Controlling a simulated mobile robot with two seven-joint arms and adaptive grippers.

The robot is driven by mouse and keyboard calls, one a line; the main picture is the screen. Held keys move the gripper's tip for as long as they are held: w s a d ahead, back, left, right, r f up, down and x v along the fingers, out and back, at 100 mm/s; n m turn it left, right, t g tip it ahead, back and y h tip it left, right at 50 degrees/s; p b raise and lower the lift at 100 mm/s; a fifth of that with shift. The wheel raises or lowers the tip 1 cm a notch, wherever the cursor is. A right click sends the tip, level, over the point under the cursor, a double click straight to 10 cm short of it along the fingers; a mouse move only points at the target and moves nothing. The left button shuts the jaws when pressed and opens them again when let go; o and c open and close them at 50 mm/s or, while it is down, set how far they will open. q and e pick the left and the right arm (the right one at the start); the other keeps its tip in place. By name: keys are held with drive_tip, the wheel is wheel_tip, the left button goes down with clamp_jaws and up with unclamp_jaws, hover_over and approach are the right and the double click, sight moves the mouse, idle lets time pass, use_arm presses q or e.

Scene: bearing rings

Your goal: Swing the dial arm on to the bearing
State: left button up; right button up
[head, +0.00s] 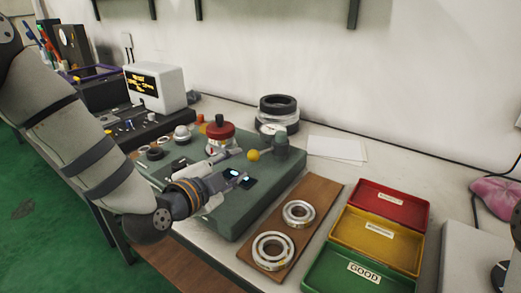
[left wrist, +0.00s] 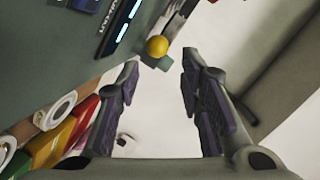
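The grey-green fixture (head: 265,195) stands on the bench. A yellow ball knob (head: 253,155) sits beside a grey-green post (head: 282,145) at its back right; I take these as part of the dial arm. A red-topped round piece (head: 220,133) stands left of the knob; whether a bearing sits under it is unclear. My left gripper (head: 232,167) is open over the fixture, left of the knob. In the left wrist view the yellow knob (left wrist: 157,46) shows just beyond the gap between the open, empty fingers (left wrist: 160,68). My right gripper is not in view.
Two bearing rings (head: 272,250) (head: 298,213) lie on a brown board (head: 318,205). Red (head: 390,207), yellow (head: 362,235) and green (head: 345,268) trays stand to the right. A round dark-rimmed device (head: 277,113) and a white display box (head: 155,88) stand behind. White paper lies at the back.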

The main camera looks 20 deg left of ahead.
sight(250, 160)
use_arm(q)
drive_tip(key=x, duration=0.3)
drive_tip(key=b+x, duration=0.1)
drive_tip(key=x, duration=0.2)
drive_tip(key=f+x, duration=0.1)
drive_tip(key=x, duration=0.2)
drive_tip(key=shift+b, duration=0.4)
drive_tip(key=shift+w+d+r, duration=0.1)
drive_tip(key=shift+w, duration=0.1)
drive_tip(key=shift+w+r, duration=0.15)
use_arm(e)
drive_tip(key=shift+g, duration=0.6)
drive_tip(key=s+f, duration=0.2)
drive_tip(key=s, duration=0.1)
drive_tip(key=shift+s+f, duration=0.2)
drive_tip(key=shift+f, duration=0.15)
use_arm(q)
clamp_jaws()
